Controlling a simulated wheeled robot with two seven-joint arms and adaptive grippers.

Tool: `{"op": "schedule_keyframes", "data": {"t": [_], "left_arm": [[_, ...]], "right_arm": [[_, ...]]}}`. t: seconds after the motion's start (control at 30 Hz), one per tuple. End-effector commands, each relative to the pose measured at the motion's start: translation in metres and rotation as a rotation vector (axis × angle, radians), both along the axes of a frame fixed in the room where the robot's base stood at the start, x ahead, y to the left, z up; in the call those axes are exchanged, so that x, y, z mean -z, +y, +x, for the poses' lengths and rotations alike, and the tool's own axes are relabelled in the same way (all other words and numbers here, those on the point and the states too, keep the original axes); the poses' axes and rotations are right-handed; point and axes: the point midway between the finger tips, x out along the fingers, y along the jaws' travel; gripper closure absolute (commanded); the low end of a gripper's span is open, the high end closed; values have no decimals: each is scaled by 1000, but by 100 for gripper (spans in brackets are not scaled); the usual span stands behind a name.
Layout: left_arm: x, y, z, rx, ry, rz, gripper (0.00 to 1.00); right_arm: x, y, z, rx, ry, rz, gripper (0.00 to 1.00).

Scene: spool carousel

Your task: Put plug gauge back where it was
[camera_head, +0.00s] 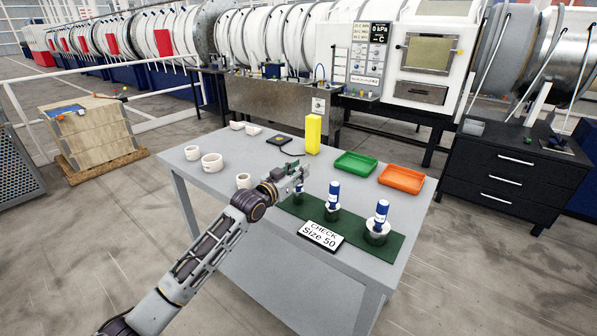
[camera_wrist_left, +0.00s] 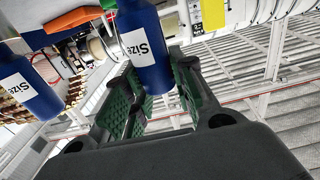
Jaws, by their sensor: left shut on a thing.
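My left gripper (camera_head: 297,177) is above the far-left end of the green mat (camera_head: 399,252). It is shut on a plug gauge with a blue handle (camera_head: 299,187) and a white "Size" label; the gauge (camera_wrist_left: 146,48) also shows between the green-padded fingers in the left wrist view. A dark base lies beneath it, but the gripper and the small size hide whether they touch. Two more blue-handled plug gauges stand upright on the mat, a middle one (camera_head: 333,195) and a near-right one (camera_head: 381,214). A sign (camera_head: 320,236) reads "CHECK Size 50".
A yellow block (camera_head: 313,134), a green tray (camera_head: 355,163) and an orange tray (camera_head: 401,179) stand towards the back. The table's front-left part is clear.

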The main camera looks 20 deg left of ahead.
Motion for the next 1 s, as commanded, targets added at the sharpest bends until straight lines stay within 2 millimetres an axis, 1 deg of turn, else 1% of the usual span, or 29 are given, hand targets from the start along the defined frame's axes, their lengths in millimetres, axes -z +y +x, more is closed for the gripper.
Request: {"op": "schedule_keyframes", "data": {"t": [0.17,0.4,0.43,0.6,1.0], "left_arm": [[-1,0,0,0,-2,-1,100],[2,0,0,0,-2,-1,100],[3,0,0,0,-1,0,73],[3,0,0,0,0,0,53],[1,0,0,0,-1,0,53]], "right_arm": [[1,10,-5,3,4,11,60],[1,6,-8,2,8,7,60],[1,5,-8,2,9,5,60],[1,1,-8,0,9,1,60],[-1,-5,-2,-2,1,-5,60]]}}
